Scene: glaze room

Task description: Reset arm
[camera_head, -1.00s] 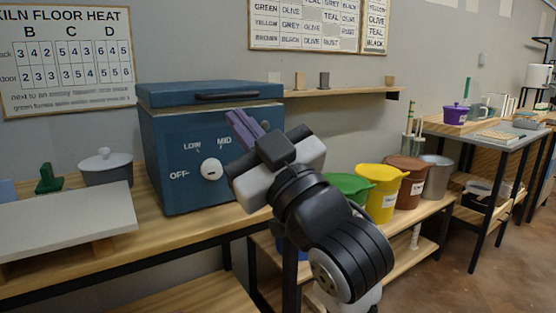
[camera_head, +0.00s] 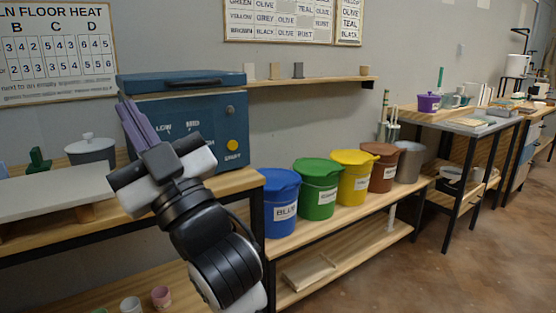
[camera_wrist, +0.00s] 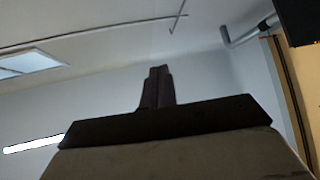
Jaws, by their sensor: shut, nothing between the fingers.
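My gripper (camera_head: 137,124) is raised in front of the blue kiln (camera_head: 225,110), its purple fingers together and pointing up and to the left. Nothing is held between them. In the wrist view the shut fingers (camera_wrist: 157,87) stand against the wall and ceiling, with no object at their tips. The kiln's lid is down. My gripper and wrist hide the left part of its front, including part of the dial lettering. An orange-yellow round spot (camera_head: 231,145) shows on the right of the kiln's front.
A grey lidded pot (camera_head: 92,151) and a pale board (camera_head: 50,195) are on the bench at left. Blue (camera_head: 281,205), green (camera_head: 317,190), yellow (camera_head: 353,180) and brown (camera_head: 384,170) buckets line the low shelf at right. Small cups (camera_head: 161,296) sit below. The floor (camera_head: 420,270) at right is clear.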

